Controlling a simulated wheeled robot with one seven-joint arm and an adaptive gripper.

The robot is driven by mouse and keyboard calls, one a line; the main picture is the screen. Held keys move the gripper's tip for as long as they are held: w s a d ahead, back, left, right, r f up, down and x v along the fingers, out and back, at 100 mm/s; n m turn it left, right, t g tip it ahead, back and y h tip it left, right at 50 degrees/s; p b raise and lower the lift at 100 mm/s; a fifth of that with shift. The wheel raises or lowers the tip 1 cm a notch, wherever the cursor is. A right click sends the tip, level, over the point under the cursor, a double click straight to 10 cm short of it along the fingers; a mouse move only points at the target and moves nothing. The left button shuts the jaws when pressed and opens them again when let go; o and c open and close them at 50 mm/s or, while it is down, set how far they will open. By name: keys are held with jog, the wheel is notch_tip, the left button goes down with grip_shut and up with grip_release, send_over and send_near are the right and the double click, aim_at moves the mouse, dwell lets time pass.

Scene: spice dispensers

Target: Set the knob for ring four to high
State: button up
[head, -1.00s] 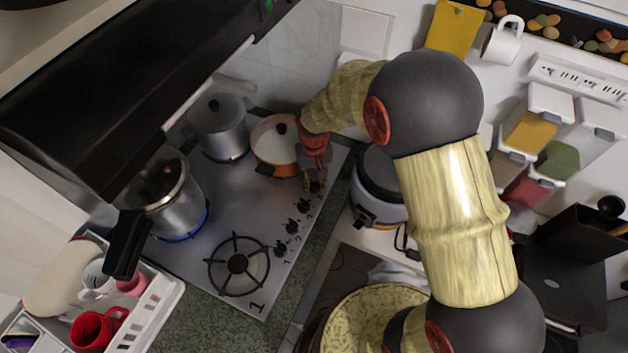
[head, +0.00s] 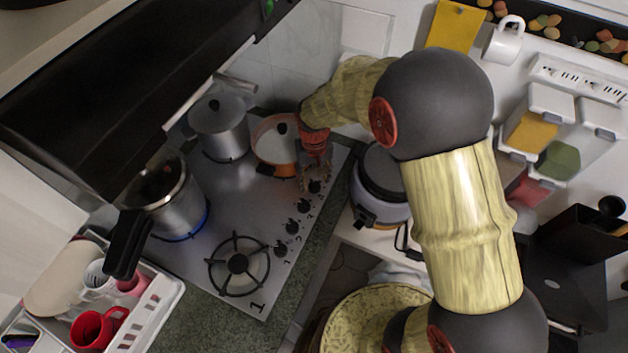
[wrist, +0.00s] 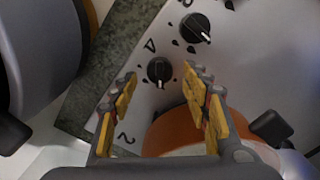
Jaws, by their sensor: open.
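The cooktop (head: 215,195) has a row of black knobs along its right edge. The knob for ring four (head: 314,186) is the farthest one. In the wrist view this knob (wrist: 159,71), next to a printed 4, has its white pointer line running roughly up and down the picture. My gripper (head: 313,180) is open over it. In the wrist view the fingers of my gripper (wrist: 158,80) stand on either side of the knob, with gaps. I cannot tell how far above it they are.
An orange pan (head: 276,150) with a lid stands close beside my gripper. A neighbouring knob (wrist: 195,28) is near the right finger. A pot (head: 172,205) stands over a blue flame. A grey pot (head: 219,130) is at the back. A rice cooker (head: 380,190) stands to the right.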

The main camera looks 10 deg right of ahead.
aim_at(314, 184)
notch_tip(314, 184, up, 10)
jog(key=shift+r, duration=0.2)
dwell(0.6)
jog(key=s+d+r+t+b, duration=0.1)
jog(key=s+d+r, duration=0.2)
jog(key=s, duration=0.4)
jog(key=s+d+r+t+b, duration=0.2)
jog(key=s+d+r, duration=0.1)
jog(key=s+r, duration=0.3)
jog(key=s+d+r+m+t+b, duration=0.1)
jog(key=s+d+r, duration=0.3)
jog(key=s, duration=0.4)
jog(key=shift+s+r+t, duration=0.3)
jog(key=shift+r+t, duration=0.15)
jog(key=shift+t, duration=0.25)
jog(key=shift+d+r+b, duration=0.15)
jog(key=shift+d+b, duration=0.05)
jog(key=shift+b, duration=0.1)
